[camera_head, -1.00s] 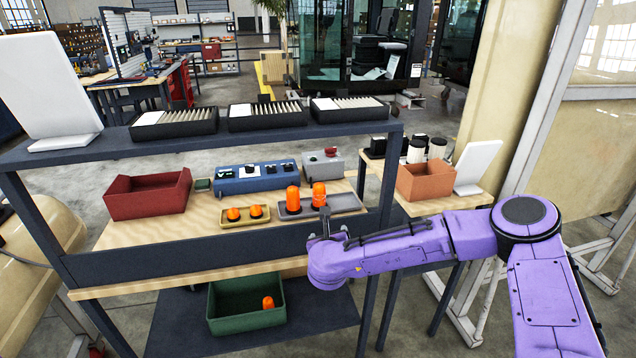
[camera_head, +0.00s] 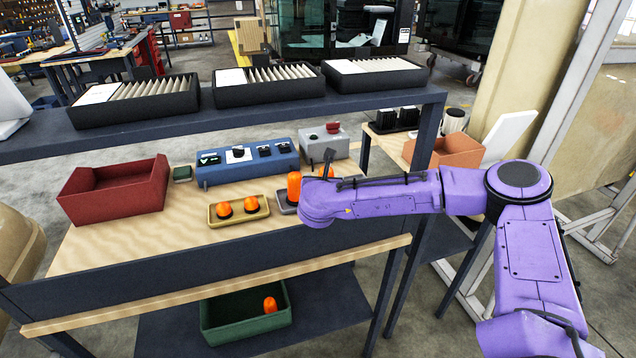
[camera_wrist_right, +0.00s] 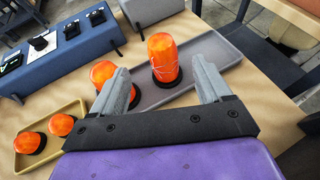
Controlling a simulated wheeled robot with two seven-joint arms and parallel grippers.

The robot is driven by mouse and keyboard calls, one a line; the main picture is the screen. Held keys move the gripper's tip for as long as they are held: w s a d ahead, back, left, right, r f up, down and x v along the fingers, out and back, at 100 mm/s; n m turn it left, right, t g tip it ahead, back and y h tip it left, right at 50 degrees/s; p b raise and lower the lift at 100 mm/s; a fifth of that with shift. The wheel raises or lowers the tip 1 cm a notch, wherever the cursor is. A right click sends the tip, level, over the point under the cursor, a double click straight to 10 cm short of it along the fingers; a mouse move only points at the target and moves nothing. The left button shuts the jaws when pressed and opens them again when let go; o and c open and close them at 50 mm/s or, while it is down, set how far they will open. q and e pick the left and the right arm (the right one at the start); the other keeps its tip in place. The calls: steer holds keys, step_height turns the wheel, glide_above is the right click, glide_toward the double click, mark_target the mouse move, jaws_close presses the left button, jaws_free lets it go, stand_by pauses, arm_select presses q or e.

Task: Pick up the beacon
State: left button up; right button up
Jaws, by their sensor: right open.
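Two tall orange beacons with dark bases stand in a grey tray (camera_wrist_right: 212,52). The left one (camera_head: 294,187) is partly behind my gripper's left finger in the wrist view (camera_wrist_right: 101,74). The right one (camera_wrist_right: 163,58) is mostly hidden by my arm in the head view. My right gripper (camera_wrist_right: 158,66) is open and empty; in the wrist view the right beacon appears between its fingertips. I cannot tell how far it is from them. Two shorter orange beacons (camera_head: 224,210) (camera_head: 251,204) sit in a yellow tray (camera_head: 240,219). My left gripper is out of view.
A blue control box (camera_head: 247,166) and a grey box (camera_head: 325,142) stand behind the trays. A red bin (camera_head: 115,192) is at left. A shelf with black file trays (camera_head: 268,86) spans above. A green crate (camera_head: 245,325) with an orange beacon (camera_head: 269,304) is below.

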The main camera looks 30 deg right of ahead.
steer(key=p+x, duration=0.3)
steer(key=x, duration=0.8)
steer(key=shift+s+d+f+p, duration=0.15)
steer(key=shift+d+f+p, duration=0.05)
steer(key=shift+p, duration=0.1)
steer(key=c, duration=1)
arm_select(q)
steer(key=r, duration=0.3)
steer(key=shift+w+a, duration=0.1)
steer(key=shift+w, duration=0.15)
arm_select(e)
steer(key=shift+c, duration=0.8)
steer(key=shift+r, duration=0.15)
